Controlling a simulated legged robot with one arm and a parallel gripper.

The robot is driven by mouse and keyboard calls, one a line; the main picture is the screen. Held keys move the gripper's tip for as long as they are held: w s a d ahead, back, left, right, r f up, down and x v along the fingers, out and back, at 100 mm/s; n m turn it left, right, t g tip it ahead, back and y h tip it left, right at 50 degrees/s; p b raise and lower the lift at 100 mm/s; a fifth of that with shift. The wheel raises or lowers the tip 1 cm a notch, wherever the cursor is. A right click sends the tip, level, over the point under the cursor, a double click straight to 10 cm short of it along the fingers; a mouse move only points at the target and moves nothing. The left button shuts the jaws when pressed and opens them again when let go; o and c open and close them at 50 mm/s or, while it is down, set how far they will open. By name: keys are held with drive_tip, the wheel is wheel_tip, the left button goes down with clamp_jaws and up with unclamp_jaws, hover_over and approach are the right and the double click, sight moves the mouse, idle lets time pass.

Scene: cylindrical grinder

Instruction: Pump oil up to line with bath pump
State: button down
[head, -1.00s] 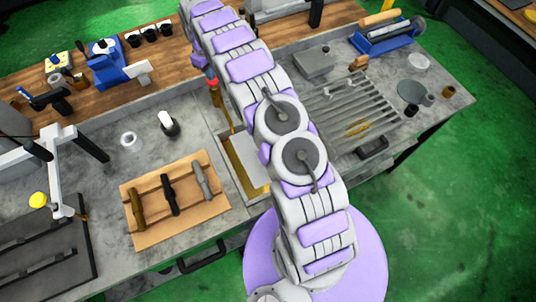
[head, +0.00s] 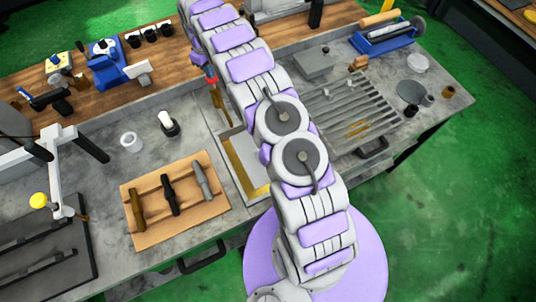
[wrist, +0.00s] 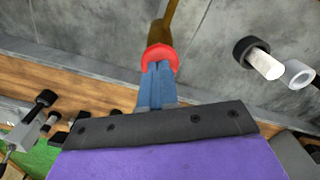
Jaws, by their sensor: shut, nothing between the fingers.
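My gripper (wrist: 157,76) is shut in the wrist view, its blue fingers together. Their tips meet a red rounded knob (wrist: 160,57), and I cannot tell whether they touch it. A brass-coloured arm (wrist: 165,22) runs on beyond the knob. In the head view the red knob (head: 211,80) shows at the end of my arm, with the brass arm (head: 218,98) sloping down from it toward the bath. The rectangular bath (head: 233,160) is set in the grey bench and shows a yellow strip inside. My arm hides its right part, and I cannot make out a level line.
A wooden board (head: 145,237) with several dark tools lies left of the bath. A white-topped cylinder (head: 167,123) and a white ring (head: 131,141) stand behind it. A slatted rack (head: 350,112) lies to the right. A wooden shelf with a blue vise (head: 105,66) runs along the back.

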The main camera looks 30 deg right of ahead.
drive_tip(key=shift+r, duration=1.6)
drive_tip(key=shift+r, duration=0.1)
wheel_tip(320, 180, up, 5)
drive_tip(key=shift+p, duration=0.8)
